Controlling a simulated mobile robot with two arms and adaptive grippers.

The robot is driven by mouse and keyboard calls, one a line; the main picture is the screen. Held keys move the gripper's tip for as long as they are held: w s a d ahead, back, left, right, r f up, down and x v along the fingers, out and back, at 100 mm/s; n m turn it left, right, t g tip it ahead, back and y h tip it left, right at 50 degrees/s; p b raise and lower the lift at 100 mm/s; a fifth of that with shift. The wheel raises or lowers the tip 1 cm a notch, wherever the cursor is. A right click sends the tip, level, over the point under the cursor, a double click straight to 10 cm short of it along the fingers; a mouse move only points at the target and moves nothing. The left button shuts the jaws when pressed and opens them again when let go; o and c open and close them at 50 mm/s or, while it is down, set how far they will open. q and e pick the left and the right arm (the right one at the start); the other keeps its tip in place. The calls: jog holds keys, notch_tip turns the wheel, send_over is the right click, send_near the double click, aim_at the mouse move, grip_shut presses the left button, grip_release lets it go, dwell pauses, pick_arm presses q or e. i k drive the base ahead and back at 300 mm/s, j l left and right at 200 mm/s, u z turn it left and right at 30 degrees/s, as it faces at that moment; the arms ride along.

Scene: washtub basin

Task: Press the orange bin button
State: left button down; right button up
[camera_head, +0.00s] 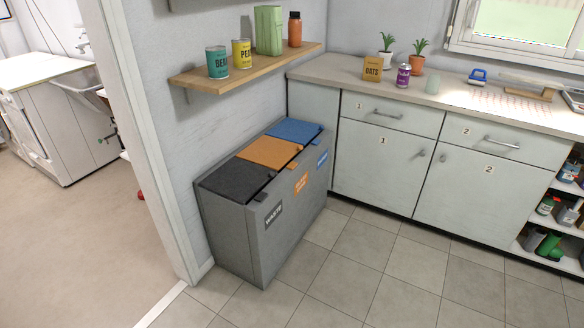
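A grey three-part bin (262,238) stands on the floor against the left wall. It has a black lid, an orange lid (269,152) in the middle and a blue lid, and all three look closed. A small orange-brown tab, which may be the orange bin button (292,165), sticks out at the front edge of the orange lid. An orange label (301,183) is on the bin's front below it. Neither of my grippers is in view.
The black lid (237,180) and blue lid (292,131) flank the orange one. The tiled floor (352,258) before the bin is clear.

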aim_at(292, 165)
jog(key=i, duration=0.55)
jog(key=i+j+z, duration=0.15)
jog(key=i, duration=0.35)
jog(key=i+j, duration=0.1)
jog(key=i, duration=0.45)
jog(key=i+j+z, duration=0.1)
jog(key=i, duration=0.4)
